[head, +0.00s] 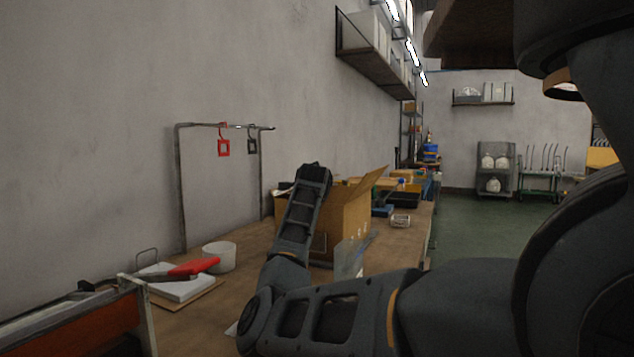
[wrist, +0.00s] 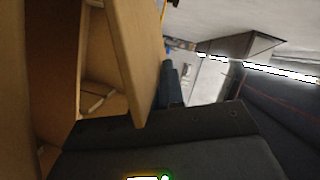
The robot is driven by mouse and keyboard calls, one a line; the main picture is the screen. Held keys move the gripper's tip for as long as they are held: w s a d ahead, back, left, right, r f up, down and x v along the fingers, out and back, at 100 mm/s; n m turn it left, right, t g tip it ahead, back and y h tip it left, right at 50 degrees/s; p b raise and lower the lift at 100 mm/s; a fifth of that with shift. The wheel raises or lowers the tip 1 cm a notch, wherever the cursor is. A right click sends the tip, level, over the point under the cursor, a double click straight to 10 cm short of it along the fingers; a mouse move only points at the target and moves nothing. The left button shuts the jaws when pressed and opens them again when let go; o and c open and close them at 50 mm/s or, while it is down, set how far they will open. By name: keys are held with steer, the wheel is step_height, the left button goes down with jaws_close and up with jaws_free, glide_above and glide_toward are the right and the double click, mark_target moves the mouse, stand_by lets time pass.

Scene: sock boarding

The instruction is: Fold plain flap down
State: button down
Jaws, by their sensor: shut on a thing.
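An open cardboard box (head: 345,222) stands on the workbench in the head view, partly hidden behind my arm. One flap (head: 370,184) slants up and outward to the right at its far side. In the wrist view a tan cardboard flap (wrist: 128,45) stands up close to the camera, with the box interior (wrist: 98,75) to its left. A dark finger of my gripper (wrist: 170,82) shows just right of this flap. My gripper is shut on the flap, though the contact is mostly hidden. I cannot tell whether the flap is plain or printed.
The workbench (head: 205,317) holds a white tub (head: 219,257), a red-handled tool (head: 195,267) on a white block, and a clear holder (head: 349,259) near the box. A metal frame (head: 181,190) with red and black tags stands behind. Shelves hang on the wall.

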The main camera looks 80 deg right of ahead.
steer(key=shift+f, duration=0.1)
stand_by(0.3)
steer(key=c, duration=1.3)
jaws_free()
